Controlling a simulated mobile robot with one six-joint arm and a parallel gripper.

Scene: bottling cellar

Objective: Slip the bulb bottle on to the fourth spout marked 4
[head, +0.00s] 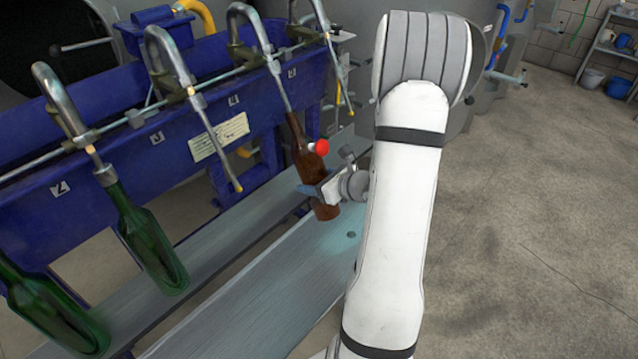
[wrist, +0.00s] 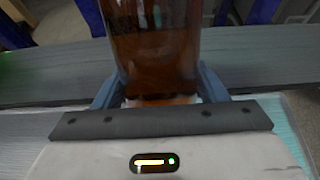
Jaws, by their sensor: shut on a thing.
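The brown bottle (head: 303,155) is tilted slightly, its neck up and leaning left, below the spout (head: 275,68) beside the plate that seems to read 4 (head: 233,100). That spout's thin tube meets the bottle's mouth and its lower end is hidden. It looks to be inside the neck, but I cannot rule out that it is behind. A red round piece (head: 320,147) shows beside the neck. My gripper (head: 318,192) is shut on the bottle's lower body. The wrist view shows the brown glass (wrist: 155,50) between the fingers.
A green bottle (head: 150,245) hangs on the spout near plate 2, with another green bottle (head: 45,310) at far left. The spout by plate 3 has a bare tube (head: 215,140). A grey slatted bench (head: 250,290) runs below. Open floor lies right.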

